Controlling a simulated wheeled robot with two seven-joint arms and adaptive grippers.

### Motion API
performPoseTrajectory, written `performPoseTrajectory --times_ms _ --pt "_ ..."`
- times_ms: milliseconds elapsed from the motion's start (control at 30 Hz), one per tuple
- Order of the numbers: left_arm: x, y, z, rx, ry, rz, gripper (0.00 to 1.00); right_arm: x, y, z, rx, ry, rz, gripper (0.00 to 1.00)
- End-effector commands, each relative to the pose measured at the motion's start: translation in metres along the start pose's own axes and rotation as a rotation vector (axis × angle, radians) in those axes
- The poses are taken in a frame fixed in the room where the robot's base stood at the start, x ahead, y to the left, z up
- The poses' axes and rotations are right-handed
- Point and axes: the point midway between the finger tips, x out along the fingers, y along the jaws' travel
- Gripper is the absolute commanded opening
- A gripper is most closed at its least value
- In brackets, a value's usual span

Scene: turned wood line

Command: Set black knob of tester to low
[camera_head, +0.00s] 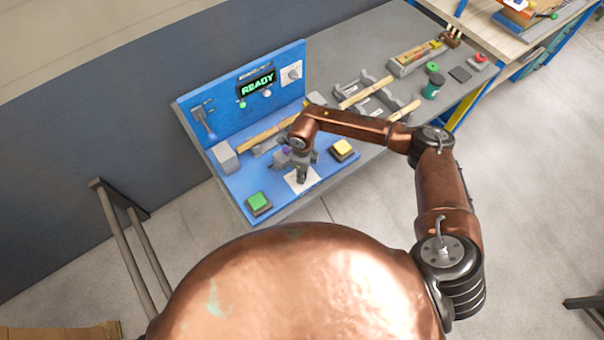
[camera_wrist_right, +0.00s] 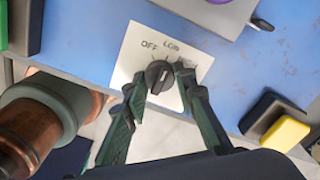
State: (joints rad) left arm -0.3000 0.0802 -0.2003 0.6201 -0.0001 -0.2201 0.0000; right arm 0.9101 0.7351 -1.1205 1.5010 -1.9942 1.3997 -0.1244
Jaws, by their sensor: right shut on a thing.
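The tester (camera_head: 228,125) is a blue bench unit with an upright back panel and a display reading READY. Its black knob (camera_wrist_right: 159,76) sits on a white plate (camera_wrist_right: 128,72) marked OFF, LOW and a third, partly covered label. A pale line on the knob tilts slightly right of straight up, roughly toward LOW; the exact setting is hard to tell. My right gripper (camera_wrist_right: 160,84) has a finger on each side of the knob and is shut on it. My left gripper is not in view.
A green button (camera_head: 259,202) and a yellow button (camera_head: 343,148) flank the knob plate. Another white plate (camera_head: 291,74) is on the back panel. Racks with wooden rods (camera_head: 367,92) stand to the right.

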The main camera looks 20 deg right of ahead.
Motion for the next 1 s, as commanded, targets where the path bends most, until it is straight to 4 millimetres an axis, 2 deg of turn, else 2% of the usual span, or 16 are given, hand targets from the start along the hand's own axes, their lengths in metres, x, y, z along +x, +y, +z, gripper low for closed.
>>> performPoseTrajectory --times_ms 67,100,300,667,767,1000 --pt "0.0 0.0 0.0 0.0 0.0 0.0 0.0 0.0 0.001 0.001 0.0 -0.001 0.002 0.01" --pt "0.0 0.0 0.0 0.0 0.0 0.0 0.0 0.0 0.001 0.001 0.0 -0.001 0.002 0.28" --pt "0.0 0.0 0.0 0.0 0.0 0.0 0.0 0.0 0.001 0.0 0.001 -0.001 0.001 0.42" --pt "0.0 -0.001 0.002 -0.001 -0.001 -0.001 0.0 -0.004 0.0 0.0 0.001 -0.002 0.0 0.43" --pt "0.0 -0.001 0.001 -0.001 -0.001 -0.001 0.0 -0.016 -0.001 0.001 0.001 -0.002 -0.002 0.43" --pt "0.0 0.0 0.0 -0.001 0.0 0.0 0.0 -0.065 -0.001 0.0 -0.001 -0.003 -0.003 0.43"
